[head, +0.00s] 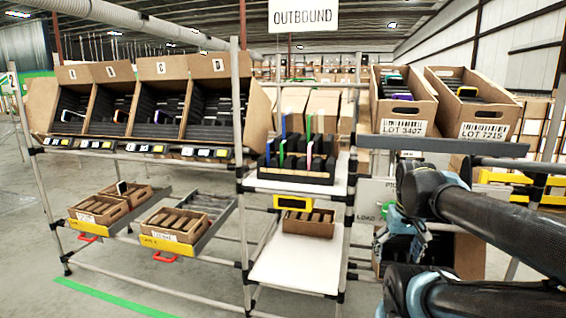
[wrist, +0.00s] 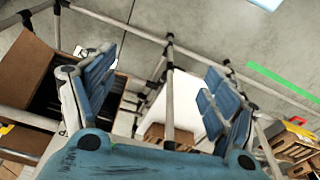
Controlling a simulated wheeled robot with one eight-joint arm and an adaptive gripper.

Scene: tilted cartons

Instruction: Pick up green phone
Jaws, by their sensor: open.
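In the head view, a thin bright green phone-like edge (head: 282,153) stands upright in a black slotted rack (head: 290,175) on the middle shelf, between blue and white ones. Another green edge (head: 308,126) shows further back in that rack. I cannot tell which is the phone. My gripper (head: 396,232) is to the right of the rack and lower, near the right-hand post, apart from it. In the wrist view, my gripper (wrist: 160,92) is open with its blue finger pads wide apart and nothing between them. No green phone shows in the wrist view.
Tilted cartons (head: 88,75) with dark slots fill the upper left rack. Two lot cartons (head: 402,127) sit at upper right. Small cartons in pull-out trays (head: 165,241) are lower left. Metal posts (head: 347,200) and a white lower shelf (head: 292,266) stand near my gripper.

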